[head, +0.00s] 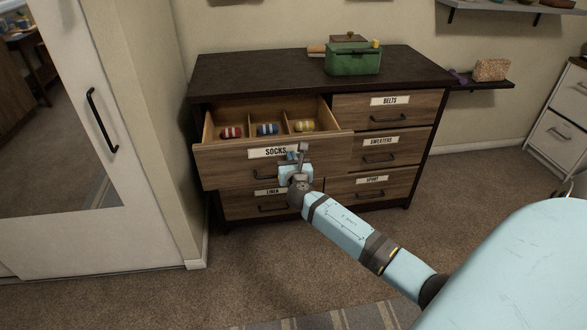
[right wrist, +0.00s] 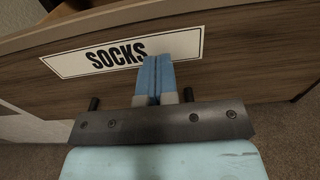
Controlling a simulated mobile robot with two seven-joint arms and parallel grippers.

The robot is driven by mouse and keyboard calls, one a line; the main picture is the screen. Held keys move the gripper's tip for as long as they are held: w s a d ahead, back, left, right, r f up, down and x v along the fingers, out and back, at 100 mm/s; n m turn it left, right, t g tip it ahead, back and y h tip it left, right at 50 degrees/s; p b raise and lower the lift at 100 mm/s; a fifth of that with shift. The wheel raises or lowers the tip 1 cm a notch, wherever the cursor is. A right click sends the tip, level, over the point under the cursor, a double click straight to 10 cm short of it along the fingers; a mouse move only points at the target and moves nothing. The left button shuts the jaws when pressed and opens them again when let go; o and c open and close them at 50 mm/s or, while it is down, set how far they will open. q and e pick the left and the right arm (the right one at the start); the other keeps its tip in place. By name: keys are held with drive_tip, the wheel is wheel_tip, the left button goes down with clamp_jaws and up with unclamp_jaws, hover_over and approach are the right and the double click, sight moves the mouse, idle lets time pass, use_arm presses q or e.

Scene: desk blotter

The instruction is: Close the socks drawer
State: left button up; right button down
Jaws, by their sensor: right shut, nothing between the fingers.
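The socks drawer (head: 222,164) is the top left drawer of a dark-topped wooden dresser and is pulled out. Three compartments inside hold rolled socks: red (head: 231,132), blue (head: 267,129) and yellowish (head: 303,126). Its front carries a white SOCKS label, which also shows large in the right wrist view (right wrist: 70,62). My right gripper (head: 302,150) is shut and empty, in front of the drawer front at the label's right end. In the right wrist view its blue fingertips (right wrist: 157,62) overlap the label's edge; I cannot tell whether they touch. My left gripper is not in view.
The belts (head: 420,107), sweaters (head: 411,147), sport (head: 395,185) and linen (head: 238,206) drawers are closed. A green box (head: 353,64) stands on the dresser top (head: 250,73). A white door (head: 75,235) stands at the left. Carpet is open in front.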

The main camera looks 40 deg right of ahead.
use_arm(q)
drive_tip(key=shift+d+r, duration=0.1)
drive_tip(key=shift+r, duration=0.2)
use_arm(e)
drive_tip(key=shift+w+d, duration=0.1)
drive_tip(key=shift+w, duration=0.1)
